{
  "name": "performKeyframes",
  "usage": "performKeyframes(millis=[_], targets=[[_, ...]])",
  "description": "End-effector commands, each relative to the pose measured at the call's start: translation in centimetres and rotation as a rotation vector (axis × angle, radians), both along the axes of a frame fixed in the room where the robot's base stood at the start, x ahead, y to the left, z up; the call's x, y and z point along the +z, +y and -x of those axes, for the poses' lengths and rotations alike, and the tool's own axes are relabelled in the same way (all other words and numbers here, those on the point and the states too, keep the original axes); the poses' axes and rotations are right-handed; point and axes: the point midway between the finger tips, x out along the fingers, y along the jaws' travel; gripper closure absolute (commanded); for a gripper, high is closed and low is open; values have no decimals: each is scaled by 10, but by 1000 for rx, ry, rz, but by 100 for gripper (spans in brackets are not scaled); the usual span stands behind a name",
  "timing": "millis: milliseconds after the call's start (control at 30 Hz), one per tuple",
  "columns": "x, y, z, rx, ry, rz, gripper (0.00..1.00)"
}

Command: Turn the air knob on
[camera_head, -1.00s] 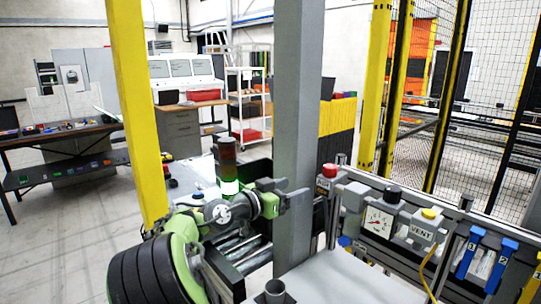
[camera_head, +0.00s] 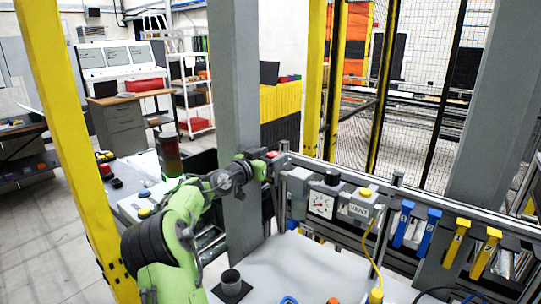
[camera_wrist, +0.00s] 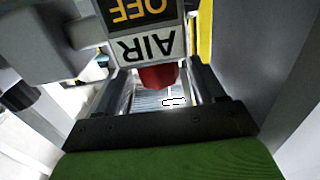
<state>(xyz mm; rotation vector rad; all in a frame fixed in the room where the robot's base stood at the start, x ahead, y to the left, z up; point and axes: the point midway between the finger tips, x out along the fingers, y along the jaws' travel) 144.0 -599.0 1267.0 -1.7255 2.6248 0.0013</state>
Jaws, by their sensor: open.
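The red air knob (camera_wrist: 158,77) hangs below an upside-down AIR label (camera_wrist: 146,46) and a yellow OFF marking (camera_wrist: 138,10) in the wrist view. My gripper (camera_wrist: 163,84) is open, with one dark finger on each side of the knob. A gap shows on both sides, so the fingers seem apart from it. In the head view the knob (camera_head: 271,154) is a small red patch at the left end of the air unit, partly hidden by my gripper (camera_head: 277,161).
A pressure gauge (camera_head: 321,204) and a yellow-topped VENT block (camera_head: 360,208) stand right of the knob. A grey post (camera_head: 234,100) rises close beside my arm. Blue clips (camera_head: 402,224) and yellow clips (camera_head: 456,240) hang along the rail. The white tabletop (camera_head: 290,260) is largely clear.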

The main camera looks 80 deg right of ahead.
Motion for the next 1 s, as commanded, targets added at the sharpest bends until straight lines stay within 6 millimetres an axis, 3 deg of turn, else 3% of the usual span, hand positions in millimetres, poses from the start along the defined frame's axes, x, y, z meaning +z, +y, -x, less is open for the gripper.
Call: performKeyframes(millis=[200,567,1000], targets=[[-1,0,0,0,0,0,33],[0,0,0,1,0,0,87],[-3,2,3,107,-4,4,87]])
